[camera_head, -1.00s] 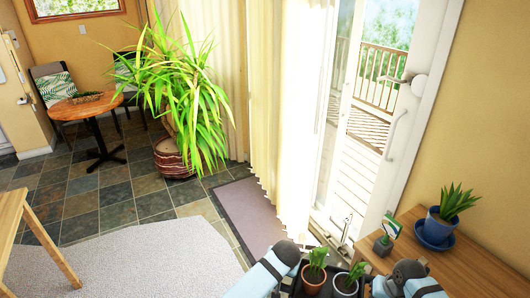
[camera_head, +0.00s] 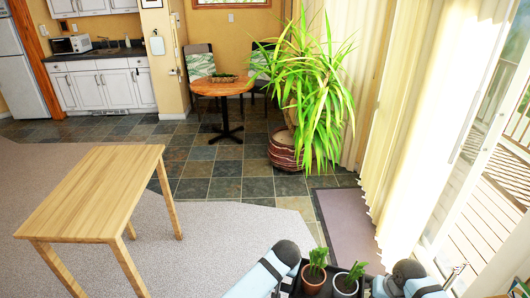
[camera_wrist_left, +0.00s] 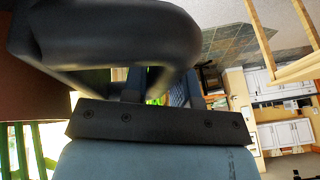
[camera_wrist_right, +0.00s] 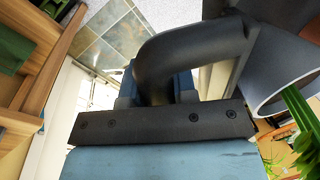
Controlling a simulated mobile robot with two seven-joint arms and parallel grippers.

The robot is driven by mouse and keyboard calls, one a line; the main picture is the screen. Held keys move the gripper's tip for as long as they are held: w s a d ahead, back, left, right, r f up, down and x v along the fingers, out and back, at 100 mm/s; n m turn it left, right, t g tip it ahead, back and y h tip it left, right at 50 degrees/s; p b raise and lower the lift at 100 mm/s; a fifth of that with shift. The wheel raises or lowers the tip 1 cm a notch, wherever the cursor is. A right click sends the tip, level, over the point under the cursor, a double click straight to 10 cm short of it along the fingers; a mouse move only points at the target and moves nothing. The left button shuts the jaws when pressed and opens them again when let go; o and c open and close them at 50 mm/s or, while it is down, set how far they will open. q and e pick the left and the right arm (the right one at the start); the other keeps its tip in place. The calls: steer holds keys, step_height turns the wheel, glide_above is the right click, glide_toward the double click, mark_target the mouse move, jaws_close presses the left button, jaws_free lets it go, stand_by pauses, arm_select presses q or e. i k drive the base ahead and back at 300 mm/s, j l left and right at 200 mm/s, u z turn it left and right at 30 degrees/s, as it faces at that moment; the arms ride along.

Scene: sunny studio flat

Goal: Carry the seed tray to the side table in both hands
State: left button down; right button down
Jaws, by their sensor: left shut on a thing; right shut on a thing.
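The dark seed tray (camera_head: 297,286) is at the bottom of the head view, held in front of me. A terracotta pot (camera_head: 314,281) and a pale grey pot (camera_head: 345,287), each with a green seedling, stand upright in it. My left gripper (camera_head: 286,256) is shut on the tray's left side and my right gripper (camera_head: 408,271) on its right side. The tray's near part is cut off by the frame. A bare wooden table (camera_head: 105,190) stands to the left, apart from the tray; I cannot tell whether it is the side table.
A large potted plant (camera_head: 285,150) stands ahead beside the curtain (camera_head: 410,110) and glass door. A round table (camera_head: 222,87) with chairs is behind it. A doormat (camera_head: 347,228) lies ahead. Grey carpet (camera_head: 215,245) is clear between the wooden table and the tray.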

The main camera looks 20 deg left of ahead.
mark_target(101, 181)
steer(key=u, duration=3.55)
steer(key=l+u, duration=0.15)
steer(key=l, duration=0.3)
steer(key=i+l, duration=0.1)
steer(key=l, duration=0.45)
steer(key=i+l, duration=0.1)
steer(key=l, duration=0.45)
steer(key=i+l, duration=0.1)
steer(key=l, duration=0.4)
